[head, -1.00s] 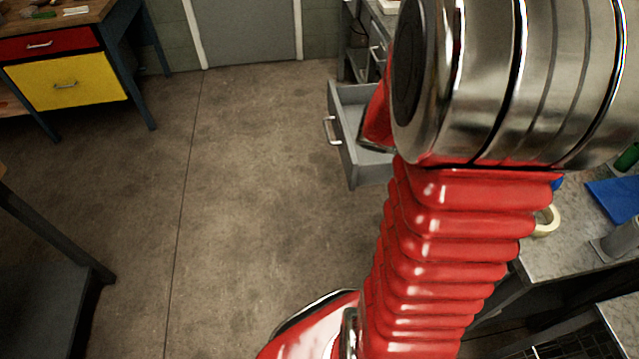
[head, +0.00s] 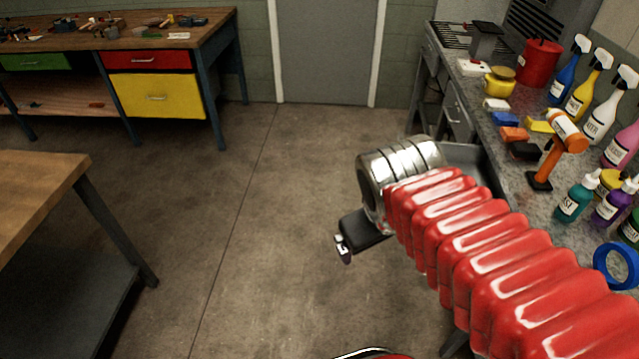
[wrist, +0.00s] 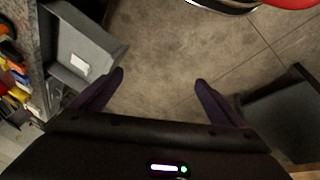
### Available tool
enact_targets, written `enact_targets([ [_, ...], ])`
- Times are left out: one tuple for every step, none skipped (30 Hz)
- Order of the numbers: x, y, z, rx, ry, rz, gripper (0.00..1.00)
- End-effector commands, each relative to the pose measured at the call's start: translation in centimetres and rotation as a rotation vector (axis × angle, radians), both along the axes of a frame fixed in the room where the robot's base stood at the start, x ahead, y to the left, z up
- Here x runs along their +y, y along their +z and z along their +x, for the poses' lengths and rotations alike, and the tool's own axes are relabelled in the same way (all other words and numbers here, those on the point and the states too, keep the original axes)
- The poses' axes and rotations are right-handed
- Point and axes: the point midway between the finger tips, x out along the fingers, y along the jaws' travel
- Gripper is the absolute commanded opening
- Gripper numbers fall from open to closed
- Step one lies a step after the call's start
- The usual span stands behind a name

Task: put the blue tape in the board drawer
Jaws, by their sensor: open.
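The blue tape (head: 599,264) is a ring lying on the grey bench top at the right edge of the head view, beyond my arm. A grey drawer (head: 470,154) stands pulled out from the bench and is partly hidden by my arm. In the wrist view an open grey drawer (wrist: 92,42) is at upper left, with a small white piece inside; I cannot read any label on it. My gripper (head: 343,247) hangs over the floor, left of the drawer and well away from the tape. In the wrist view its fingers (wrist: 159,79) are spread, with only floor between them.
A wooden table (head: 38,190) is at left and a workbench (head: 150,38) at back left. The middle floor is clear.

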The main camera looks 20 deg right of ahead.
Motion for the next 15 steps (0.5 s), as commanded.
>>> enact_targets([
  [1.7,0.8,0.2,-0.052,-0.008,0.053,0.93],
  [2.7,1.1,0.2,-0.077,-0.018,0.086,0.93],
  [3.8,1.6,0.3,-0.105,-0.028,0.127,0.93],
  [4.5,1.9,0.3,-0.123,-0.034,0.154,0.93],
  [5.1,2.1,0.3,-0.138,-0.040,0.176,0.93],
  [5.7,2.4,0.3,-0.153,-0.046,0.201,0.93],
  [6.1,2.6,0.3,-0.161,-0.050,0.215,0.93],
  [6.3,2.7,0.3,-0.167,-0.053,0.227,0.93],
  [6.5,2.8,0.3,-0.171,-0.056,0.234,0.93],
  [6.6,2.8,0.3,-0.172,-0.057,0.238,0.93],
  [6.7,2.8,0.3,-0.173,-0.058,0.240,0.93],
  [6.6,2.8,0.3,-0.172,-0.058,0.240,0.93],
  [6.6,2.8,0.3,-0.172,-0.058,0.239,0.93],
  [6.6,2.8,0.3,-0.171,-0.059,0.239,0.93],
  [6.6,2.8,0.3,-0.171,-0.058,0.237,0.93],
])
